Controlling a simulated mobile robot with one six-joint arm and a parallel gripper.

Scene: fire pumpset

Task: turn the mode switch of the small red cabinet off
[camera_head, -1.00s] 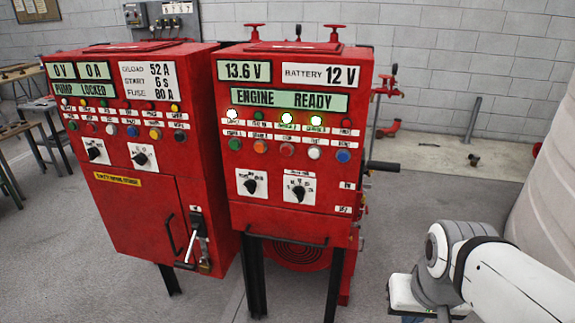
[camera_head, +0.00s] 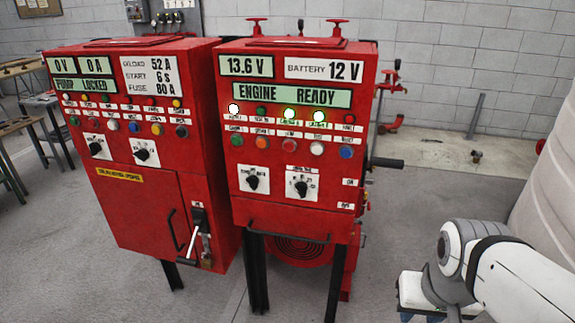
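Two red cabinets stand side by side. The right, narrower one (camera_head: 290,215) reads "ENGINE READY" and has lit white and green lamps. On its front are two black rotary knobs on white plates, a left knob (camera_head: 253,179) and a right knob (camera_head: 301,186). The left, wider cabinet (camera_head: 135,215) reads "PUMP LOCKED" and also has two rotary knobs, one at left (camera_head: 95,147) and one at right (camera_head: 142,154). The knob labels are too small to read. My arm shows at the lower right, apart from both cabinets; its fingertips are not visible.
A lever handle (camera_head: 202,235) sits low on the left cabinet's right side. A black handle (camera_head: 386,162) sticks out right of the right cabinet. A large pale tank (camera_head: 550,190) stands at the right edge. Grey floor is open between cabinet and tank.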

